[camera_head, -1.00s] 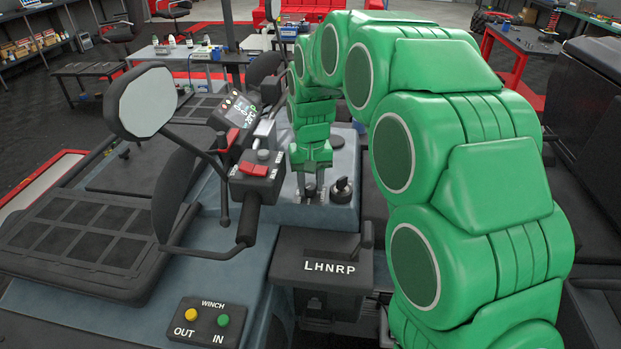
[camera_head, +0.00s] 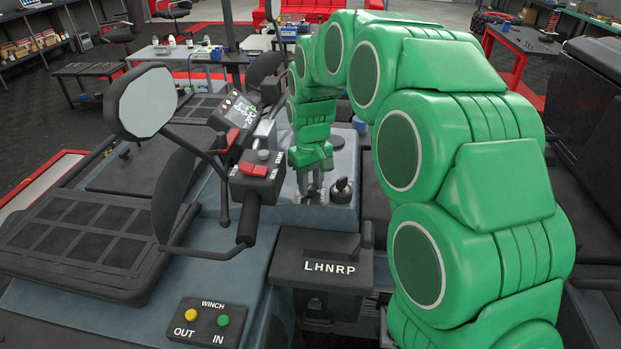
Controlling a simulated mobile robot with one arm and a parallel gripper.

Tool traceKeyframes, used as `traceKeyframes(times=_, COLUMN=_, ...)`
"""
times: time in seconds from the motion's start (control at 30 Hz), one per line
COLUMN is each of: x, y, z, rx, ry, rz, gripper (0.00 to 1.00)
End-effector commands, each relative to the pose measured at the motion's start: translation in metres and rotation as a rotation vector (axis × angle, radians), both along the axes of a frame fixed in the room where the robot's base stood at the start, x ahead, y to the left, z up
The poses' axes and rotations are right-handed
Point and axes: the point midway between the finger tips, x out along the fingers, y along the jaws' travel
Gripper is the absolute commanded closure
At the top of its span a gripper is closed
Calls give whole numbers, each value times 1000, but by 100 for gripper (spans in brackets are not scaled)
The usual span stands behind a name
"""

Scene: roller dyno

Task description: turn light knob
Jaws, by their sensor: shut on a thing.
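My gripper (camera_head: 310,192) points down onto the grey-blue console panel (camera_head: 335,215) behind the handlebar. Its fingers are shut on a small knob, which they mostly hide. It stands where the light knob would be, and a label shows just in front of it. The knob's exact angle cannot be made out. My green arm arches in from the right and covers part of the console's far side.
A black key switch (camera_head: 342,189) sits close to the right of my fingers. The handlebar grip (camera_head: 249,222) and its red-button switch box (camera_head: 255,174) are close on the left. The gear selector (camera_head: 323,263) is in front. A mirror (camera_head: 148,101) rises at left.

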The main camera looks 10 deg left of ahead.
Motion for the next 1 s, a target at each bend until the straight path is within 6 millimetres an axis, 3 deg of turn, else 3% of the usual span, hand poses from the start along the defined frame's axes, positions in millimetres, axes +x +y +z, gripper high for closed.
traceKeyframes(times=0.5, x=0, y=0, z=1, rx=1, ry=-1, rz=337, gripper=97)
traceKeyframes(times=1.0, x=0, y=0, z=1, rx=0, ry=-1, rz=401, gripper=97)
